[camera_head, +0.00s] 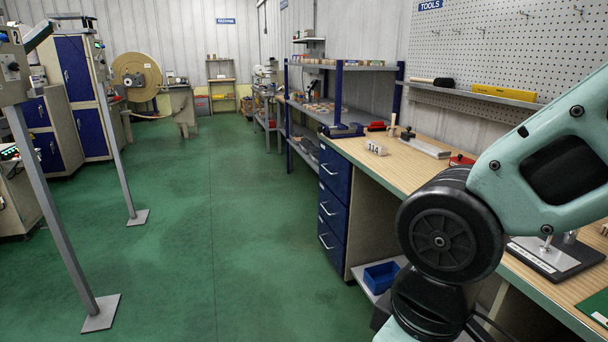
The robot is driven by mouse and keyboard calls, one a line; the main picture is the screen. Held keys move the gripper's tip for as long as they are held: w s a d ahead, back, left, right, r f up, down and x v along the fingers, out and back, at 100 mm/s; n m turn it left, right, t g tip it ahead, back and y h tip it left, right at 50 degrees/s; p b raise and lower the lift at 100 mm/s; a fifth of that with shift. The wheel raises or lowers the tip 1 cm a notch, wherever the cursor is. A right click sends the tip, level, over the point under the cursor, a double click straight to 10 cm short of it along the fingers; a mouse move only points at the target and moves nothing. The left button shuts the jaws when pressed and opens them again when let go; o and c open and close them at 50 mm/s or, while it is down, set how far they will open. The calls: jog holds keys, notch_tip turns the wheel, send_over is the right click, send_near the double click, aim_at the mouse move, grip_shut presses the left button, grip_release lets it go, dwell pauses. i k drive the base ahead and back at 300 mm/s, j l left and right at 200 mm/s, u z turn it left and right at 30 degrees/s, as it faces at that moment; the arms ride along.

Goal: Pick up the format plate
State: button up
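I cannot tell for certain which thing is the format plate. A flat grey metal plate (425,148) with a dark-topped knob at its left end lies toward the back of the wooden workbench (385,172). Nearer me on the bench, a dark base (548,262) carries a light metal plate and a small upright post; my arm partly hides it. My gripper is outside the picture; only arm links show at the right, in front of the bench.
A small marker reading 114 (376,149) stands on the bench. A blue vise (342,130) sits at its far end. A blue bin (381,277) is on the low shelf. Two grey posts (114,150) stand at left. The green floor (220,220) between is clear.

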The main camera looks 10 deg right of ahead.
aim_at(377, 148)
jog(key=i+j+z, duration=0.65)
jog(key=i, duration=0.25)
jog(key=i+j+z, duration=0.3)
jog(key=i+j, duration=1.6)
